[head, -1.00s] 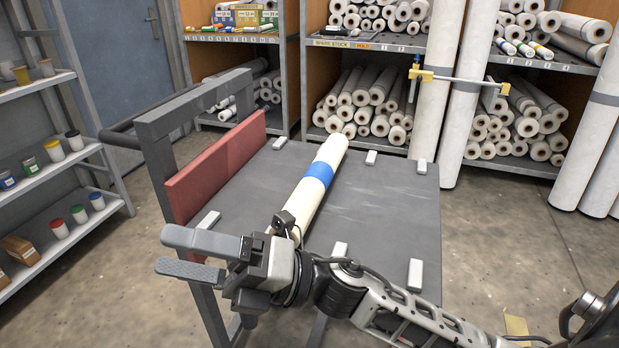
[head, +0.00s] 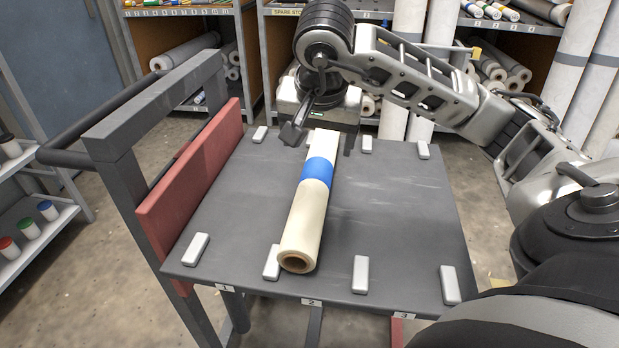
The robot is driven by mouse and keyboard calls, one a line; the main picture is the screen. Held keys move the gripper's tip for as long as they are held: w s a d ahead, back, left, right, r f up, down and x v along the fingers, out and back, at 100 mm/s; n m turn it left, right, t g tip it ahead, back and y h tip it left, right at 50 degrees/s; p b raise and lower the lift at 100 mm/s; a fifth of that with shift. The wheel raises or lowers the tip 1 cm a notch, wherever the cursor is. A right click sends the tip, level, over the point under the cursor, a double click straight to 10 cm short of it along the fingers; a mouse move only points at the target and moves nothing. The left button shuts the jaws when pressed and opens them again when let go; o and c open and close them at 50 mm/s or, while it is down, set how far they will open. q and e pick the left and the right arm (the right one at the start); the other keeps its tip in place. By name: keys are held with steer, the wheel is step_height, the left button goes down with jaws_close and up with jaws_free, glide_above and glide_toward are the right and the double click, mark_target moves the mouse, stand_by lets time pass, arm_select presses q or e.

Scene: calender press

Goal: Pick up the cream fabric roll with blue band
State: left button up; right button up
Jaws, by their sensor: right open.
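The cream fabric roll (head: 304,215) with a blue band (head: 317,172) lies on the dark grey cart top (head: 400,215). Its near end shows a hollow core, and it points away from me. My right gripper (head: 322,136) is open at the roll's far end, pointing down, with a dark finger to the left of the roll. The hand hides part of that end, so I cannot tell whether the fingers touch it. My left gripper is not in view.
Small pale blocks (head: 360,274) stand along the cart's near and far edges. A red panel (head: 190,185) and dark handle frame (head: 150,110) bound the left side. Shelves (head: 190,12) with rolls stand behind, and tall white rolls (head: 585,80) stand at right.

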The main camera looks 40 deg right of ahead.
mark_target(317, 170)
steer(key=x, duration=0.6)
steer(key=shift+f, duration=0.1)
steer(key=shift+x, duration=2.65)
steer(key=shift+s, duration=0.2)
steer(key=c, duration=1.3)
